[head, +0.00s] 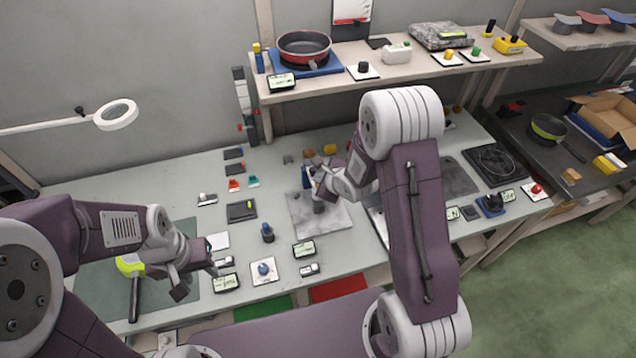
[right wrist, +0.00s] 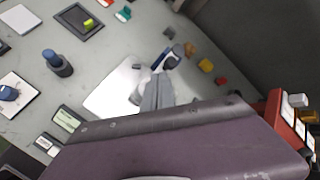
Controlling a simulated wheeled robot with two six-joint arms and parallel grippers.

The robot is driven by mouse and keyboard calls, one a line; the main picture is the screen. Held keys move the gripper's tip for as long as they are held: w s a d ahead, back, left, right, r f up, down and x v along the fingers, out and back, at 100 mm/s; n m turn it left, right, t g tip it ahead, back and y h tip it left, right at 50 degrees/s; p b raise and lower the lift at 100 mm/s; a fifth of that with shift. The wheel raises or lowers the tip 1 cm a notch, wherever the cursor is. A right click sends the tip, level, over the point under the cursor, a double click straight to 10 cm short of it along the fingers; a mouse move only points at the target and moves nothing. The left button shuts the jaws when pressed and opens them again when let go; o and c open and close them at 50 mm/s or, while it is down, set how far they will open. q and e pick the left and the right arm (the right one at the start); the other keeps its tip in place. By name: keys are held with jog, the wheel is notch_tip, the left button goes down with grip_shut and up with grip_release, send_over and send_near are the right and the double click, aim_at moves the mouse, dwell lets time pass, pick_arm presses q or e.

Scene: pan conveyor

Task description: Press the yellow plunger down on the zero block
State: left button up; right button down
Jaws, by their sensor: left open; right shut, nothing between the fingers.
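My right gripper (head: 318,205) is shut and empty, pointing down over the bright metal plate (head: 335,222). In the right wrist view its closed fingers (right wrist: 156,92) reach towards a small blue and white device (right wrist: 168,56) at the plate's far edge. I cannot make out a yellow plunger on that device; my gripper and wrist partly hide it. A dark flat block (head: 236,213) with a small yellow piece (head: 249,205) lies left of the plate, also in the right wrist view (right wrist: 70,25). I cannot tell which is the zero block. My left gripper (head: 197,282) is open and empty at the left.
A yellow-green pan (head: 130,266) lies beside my left gripper. A blue knob on a white base (head: 263,271), a dark blue upright piece (head: 267,233) and several small displays stand at the front. Small orange and brown blocks (right wrist: 206,65) lie behind the plate. A shelf (head: 420,70) overhangs the back.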

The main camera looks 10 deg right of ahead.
jog(key=shift+s+f+b, duration=0.1)
jog(key=shift+f+b, duration=0.4)
jog(key=shift+f, duration=0.3)
dwell(0.4)
jog(key=shift+s+f, duration=0.25)
jog(key=shift+f, duration=0.2)
dwell(0.5)
jog(key=r+p, duration=0.1)
jog(key=r, duration=0.1)
jog(key=r+p, duration=0.1)
jog(key=shift+w+r+p, duration=0.15)
jog(key=shift+w+p, duration=0.1)
jog(key=shift+p, duration=0.05)
dwell(0.3)
jog(key=shift+w+r, duration=0.1)
